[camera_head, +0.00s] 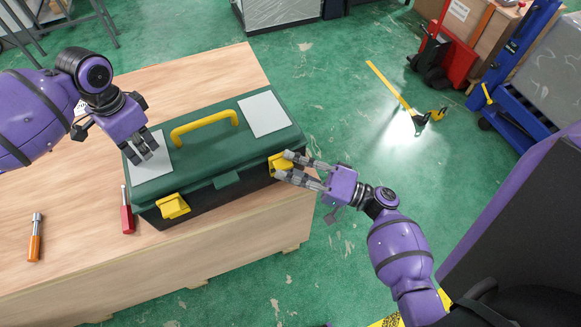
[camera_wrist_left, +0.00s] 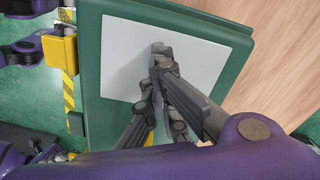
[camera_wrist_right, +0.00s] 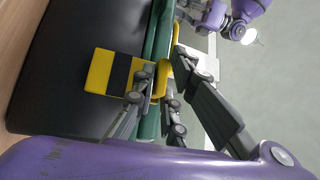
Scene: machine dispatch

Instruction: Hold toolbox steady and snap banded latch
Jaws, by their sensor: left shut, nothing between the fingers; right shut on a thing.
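The toolbox has a green lid (camera_head: 220,155) and a dark body, with a yellow handle (camera_head: 205,125) on top. Two yellow latches are on its front: a plain one (camera_head: 173,206) at the left and a banded one (camera_head: 277,166) at the right. The right wrist view shows the banded latch's black stripe (camera_wrist_right: 118,74). My right gripper (camera_head: 282,164) is shut on the banded latch's upper part. My left gripper (camera_head: 147,153) is shut and empty, its fingertips at the left pale panel (camera_head: 150,166) on the lid. Whether they touch it, I cannot tell. The lid looks down.
The toolbox stands on a wooden table (camera_head: 70,225). An orange-handled tool (camera_head: 35,245) and a red-handled tool (camera_head: 127,215) lie at the left of the table. A red pallet jack (camera_head: 435,60) and boxes stand far off at the right.

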